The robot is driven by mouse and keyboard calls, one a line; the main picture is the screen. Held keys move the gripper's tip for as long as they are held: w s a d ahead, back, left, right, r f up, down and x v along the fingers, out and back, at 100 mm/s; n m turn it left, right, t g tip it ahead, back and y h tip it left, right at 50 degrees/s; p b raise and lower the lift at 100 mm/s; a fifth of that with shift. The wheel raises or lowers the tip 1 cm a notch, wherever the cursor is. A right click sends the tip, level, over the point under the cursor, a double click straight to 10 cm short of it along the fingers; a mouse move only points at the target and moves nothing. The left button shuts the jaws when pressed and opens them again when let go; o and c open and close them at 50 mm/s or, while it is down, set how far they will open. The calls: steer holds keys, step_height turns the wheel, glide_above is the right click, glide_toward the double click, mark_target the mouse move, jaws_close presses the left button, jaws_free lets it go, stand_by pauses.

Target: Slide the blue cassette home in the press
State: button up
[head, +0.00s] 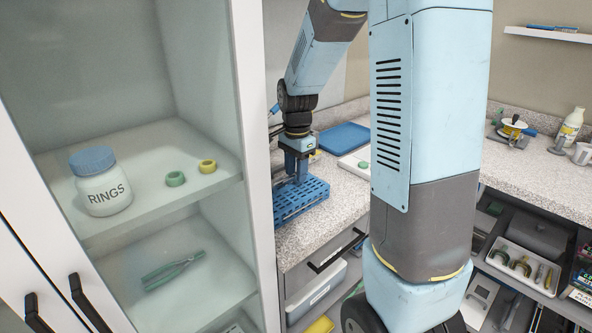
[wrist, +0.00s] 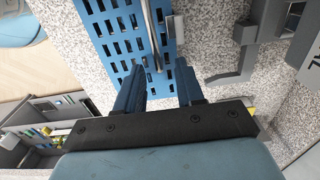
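The blue cassette (head: 306,204), a flat perforated rack with rows of slots, lies on the speckled counter in the head view, partly cut off by the cabinet edge. In the wrist view the cassette (wrist: 112,38) fills the upper middle, with a thin grey metal bar (wrist: 151,30) along it. My gripper (head: 297,177) points down over the cassette. In the wrist view its two blue fingers (wrist: 159,78) are apart, on either side of the bar's near end; contact cannot be told. A grey bracket-like fixture (wrist: 246,50) stands right of the cassette; I cannot tell whether it is the press.
A glass-fronted cabinet holds a RINGS jar (head: 103,184), a green ring (head: 175,179) and a yellow ring (head: 208,166), close left of my arm. A blue mat (head: 343,137) and a white tray (head: 352,163) lie behind the cassette. A drawer handle (head: 337,250) juts out below.

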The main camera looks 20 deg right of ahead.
step_height(320, 180, up, 13)
steer(key=s+r+n+t, duration=0.2)
steer(key=s+n, duration=0.4)
steer(key=s, duration=0.5)
steer(key=s+r+n+t, duration=0.2)
steer(key=s+n, duration=0.5)
steer(key=s, duration=0.5)
steer(key=shift+t, duration=0.7)
steer(key=shift+c, duration=0.3)
